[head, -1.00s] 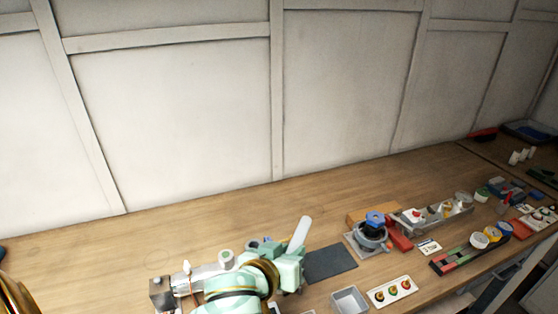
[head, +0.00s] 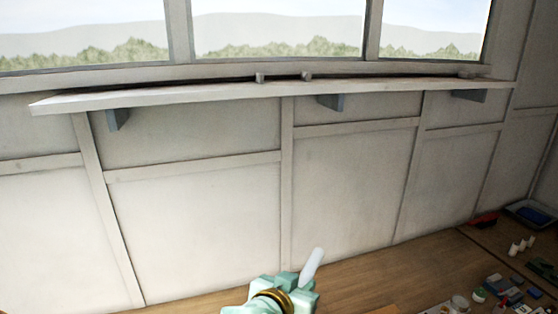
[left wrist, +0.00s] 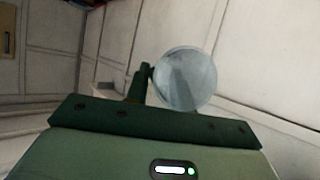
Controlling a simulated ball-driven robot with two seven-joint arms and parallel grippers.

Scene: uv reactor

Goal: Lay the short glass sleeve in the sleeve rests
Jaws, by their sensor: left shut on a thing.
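The glass sleeve (head: 312,266) is a pale, whitish tube, tilted upright with its top leaning right in the head view. My left gripper (head: 301,288) is shut on it and holds it up in front of the wall, above the bench. In the left wrist view the sleeve (left wrist: 186,79) shows nearly end-on as a round, clear disc beyond the gripper (left wrist: 150,95), beside a dark finger. My right gripper is not in view.
A wooden bench (head: 385,275) runs along the panelled wall, its far strip clear. Small parts (head: 500,290) crowd its right end, near white cylinders (head: 521,245) and a blue tray (head: 532,214). A white shelf (head: 220,93) juts from the wall below the windows.

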